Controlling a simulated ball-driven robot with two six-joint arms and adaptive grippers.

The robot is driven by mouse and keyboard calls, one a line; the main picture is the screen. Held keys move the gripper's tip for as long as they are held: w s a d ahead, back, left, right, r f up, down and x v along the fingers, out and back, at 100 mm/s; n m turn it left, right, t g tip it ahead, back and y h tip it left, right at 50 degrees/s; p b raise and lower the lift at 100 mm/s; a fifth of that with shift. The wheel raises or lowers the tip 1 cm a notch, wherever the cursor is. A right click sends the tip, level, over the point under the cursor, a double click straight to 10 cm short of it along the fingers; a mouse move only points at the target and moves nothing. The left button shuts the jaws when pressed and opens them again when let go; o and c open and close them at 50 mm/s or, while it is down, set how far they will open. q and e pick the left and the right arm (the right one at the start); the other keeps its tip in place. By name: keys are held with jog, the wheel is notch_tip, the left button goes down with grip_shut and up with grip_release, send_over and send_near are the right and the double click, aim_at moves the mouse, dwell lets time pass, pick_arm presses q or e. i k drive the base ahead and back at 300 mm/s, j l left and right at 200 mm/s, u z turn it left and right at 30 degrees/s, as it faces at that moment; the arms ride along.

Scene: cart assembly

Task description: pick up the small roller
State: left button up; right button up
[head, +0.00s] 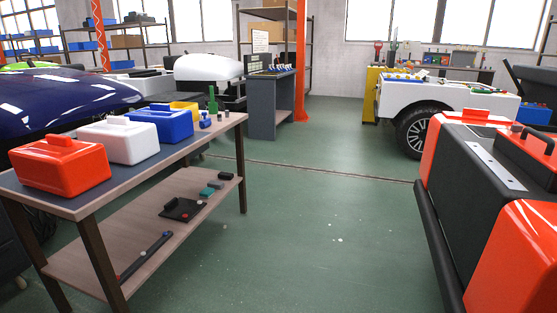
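I cannot pick out the small roller for certain. A few tiny dark parts (222,116) stand at the far right end of the near workbench (190,149), too small to identify. A small blue part (205,121) and a green upright piece (212,100) are beside them. Neither of my grippers is in view.
A large orange-and-black unit (455,190) stands right; the green floor (320,215) between is clear.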

aim_at(207, 123)
jog(key=i+z, duration=0.35)
jog(key=i, duration=0.7)
jog(key=i+u, duration=0.4)
jog(key=i+l+u, duration=0.15)
jog(key=u, duration=0.25)
jog(key=i+l+u, duration=0.2)
jog(key=i+u, duration=0.2)
jog(key=i+l+u, duration=0.2)
jog(key=u, duration=0.2)
jog(key=l, duration=0.1)
